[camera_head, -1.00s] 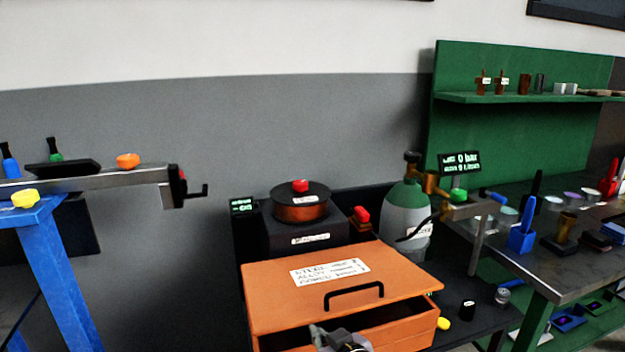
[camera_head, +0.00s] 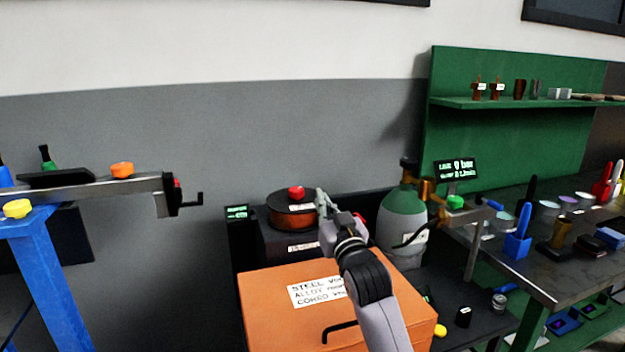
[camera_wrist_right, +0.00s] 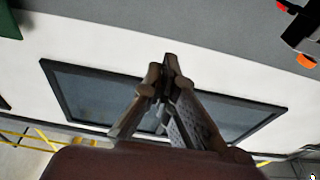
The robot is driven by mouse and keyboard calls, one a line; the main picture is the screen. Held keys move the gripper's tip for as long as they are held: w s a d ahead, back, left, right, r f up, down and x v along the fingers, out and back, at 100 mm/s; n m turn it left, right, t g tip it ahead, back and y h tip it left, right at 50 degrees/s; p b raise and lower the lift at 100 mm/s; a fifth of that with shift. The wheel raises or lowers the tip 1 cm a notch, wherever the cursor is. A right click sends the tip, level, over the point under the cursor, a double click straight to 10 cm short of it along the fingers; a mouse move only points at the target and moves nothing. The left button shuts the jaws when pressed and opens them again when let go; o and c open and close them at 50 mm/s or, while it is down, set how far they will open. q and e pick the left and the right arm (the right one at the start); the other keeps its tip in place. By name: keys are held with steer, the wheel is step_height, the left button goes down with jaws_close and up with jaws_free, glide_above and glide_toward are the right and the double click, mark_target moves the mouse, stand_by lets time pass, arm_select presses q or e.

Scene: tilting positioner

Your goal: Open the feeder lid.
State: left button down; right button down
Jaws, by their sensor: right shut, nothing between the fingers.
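A round copper-coloured drum (camera_head: 290,217) with a dark lid and a red knob (camera_head: 296,192) sits on a dark box at the back of the bench. It looks like the feeder; its lid is down, and its label is too small to read. My right gripper (camera_head: 321,197) is shut and empty, just right of the drum near lid height. I cannot tell whether it touches the lid. My right arm hides part of what lies behind it. The right wrist view shows the closed fingers (camera_wrist_right: 170,62) with nothing between them. My left gripper is not in view.
An orange box (camera_head: 270,310) with a label and a black handle (camera_head: 340,332) stands in front. A green-and-grey gas cylinder (camera_head: 402,225) with a brass valve stands to the right. A blue stand with a metal beam (camera_head: 100,190) is at left.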

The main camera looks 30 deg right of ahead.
steer(key=p+x, duration=0.2)
steer(key=x, duration=0.5)
steer(key=shift+w, duration=0.35)
steer(key=shift+a+r, duration=0.1)
stand_by(0.9)
step_height(320, 180, down, 14)
steer(key=b, duration=0.6)
